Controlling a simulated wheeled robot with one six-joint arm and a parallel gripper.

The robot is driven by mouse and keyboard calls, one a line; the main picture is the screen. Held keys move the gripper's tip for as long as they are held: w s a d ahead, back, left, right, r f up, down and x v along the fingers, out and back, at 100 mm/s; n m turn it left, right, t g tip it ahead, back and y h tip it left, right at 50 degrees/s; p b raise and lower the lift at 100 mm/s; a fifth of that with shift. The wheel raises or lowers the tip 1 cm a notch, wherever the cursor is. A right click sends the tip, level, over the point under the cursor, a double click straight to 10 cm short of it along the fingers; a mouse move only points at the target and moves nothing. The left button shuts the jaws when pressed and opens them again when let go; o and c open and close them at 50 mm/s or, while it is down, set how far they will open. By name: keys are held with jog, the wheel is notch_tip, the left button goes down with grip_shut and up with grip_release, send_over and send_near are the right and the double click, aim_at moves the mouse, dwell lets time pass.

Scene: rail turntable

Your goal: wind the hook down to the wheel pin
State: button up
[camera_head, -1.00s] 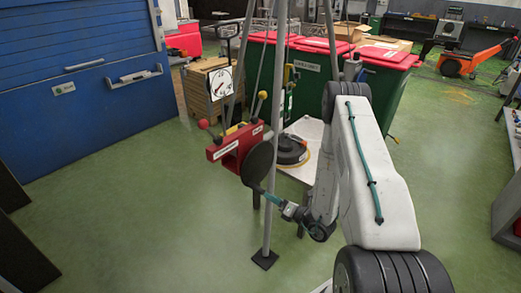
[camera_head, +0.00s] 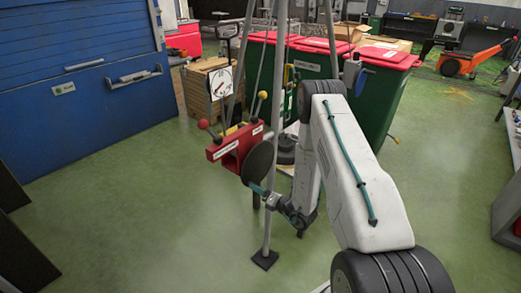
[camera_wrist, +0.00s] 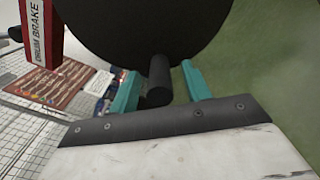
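A red winch box (camera_head: 235,150) with several ball-topped levers stands on a tripod frame. A black disc (camera_head: 258,162) is on its right side; it fills the top of the wrist view (camera_wrist: 145,25). A short black handle (camera_wrist: 159,80) sticks out from the disc. My gripper (camera_head: 263,191) is at the disc's lower edge. Its teal fingers (camera_wrist: 159,74) stand on either side of the handle, with gaps showing, so it looks open. A dark round wheel (camera_head: 286,150) behind is mostly hidden by my arm. A yellow-and-dark part, possibly the hook (camera_head: 289,75), hangs above; the pin cannot be made out.
A white dial (camera_head: 220,84) with a dark needle is behind the winch. A tripod leg (camera_head: 267,235) stands close beside my gripper. Red-lidded green bins (camera_head: 375,90) stand behind my arm. A blue cabinet (camera_head: 75,90) is at left. The green floor at lower left is clear.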

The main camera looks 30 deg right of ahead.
grip_shut()
jog(key=shift+w+d+f+n, duration=0.2)
jog(key=shift+d+f+n, duration=0.45)
jog(key=shift+n, duration=0.55)
jog(key=shift+d, duration=0.1)
jog(key=shift+w+d+f+n, duration=0.15)
jog(key=shift+d+f+n, duration=0.1)
jog(key=shift+d+n, duration=0.25)
jog(key=shift+w+d+f+n, duration=0.15)
jog(key=shift+d+f+n, duration=0.1)
jog(key=shift+n, duration=0.45)
jog(key=shift+w+d+f+n, duration=0.15)
jog(key=shift+d+n, duration=0.25)
jog(key=shift+n, duration=0.2)
jog(key=shift+w+d+f+n, duration=0.1)
jog(key=shift+d+n, duration=0.3)
jog(key=shift+n, duration=0.2)
